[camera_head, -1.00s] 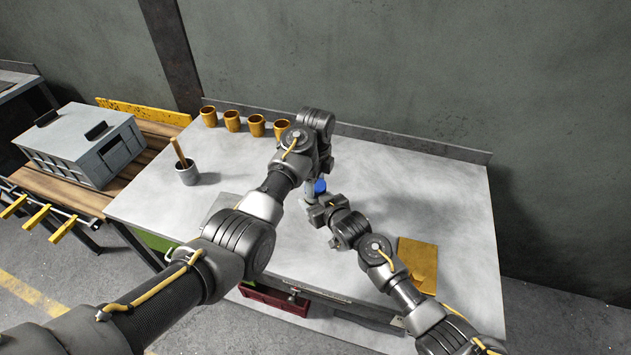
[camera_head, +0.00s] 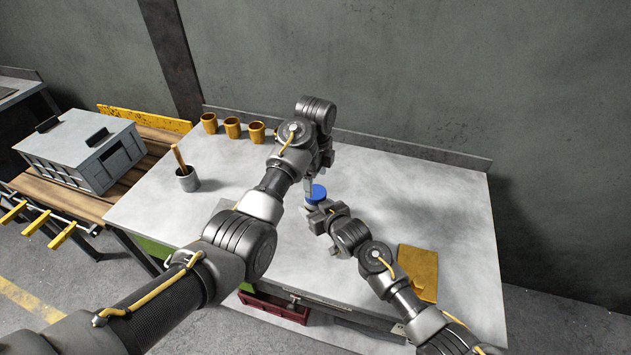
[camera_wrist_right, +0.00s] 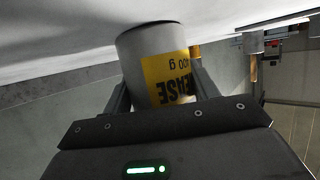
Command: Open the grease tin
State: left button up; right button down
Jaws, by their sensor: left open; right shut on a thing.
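The grease tin is a grey can with a yellow label reading upside down in the right wrist view (camera_wrist_right: 150,60). In the head view its round blue lid (camera_head: 316,194) shows, with most of the body hidden by my arms. My right gripper (camera_head: 316,212) is shut on the tin from the near side; its fingers flank the can in the wrist view (camera_wrist_right: 160,95). My left gripper (camera_head: 312,183) points down just above and beside the lid and is open. I cannot tell whether its fingers touch the lid.
Several orange cups (camera_head: 232,127) stand along the back edge of the metal table (camera_head: 440,200). A grey pot (camera_head: 188,180) with a wooden handle stands at the left. A yellow sheet (camera_head: 418,268) lies at the right. A grey box (camera_head: 85,150) sits on the left bench.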

aim_at(316, 192)
pick_arm(q)
notch_tip(316, 192, up, 4)
jog(key=m, duration=0.3)
jog(key=shift+f, duration=4.3)
jog(key=c, duration=0.9)
jog(key=n, duration=0.3)
jog(key=shift+c, duration=0.4)
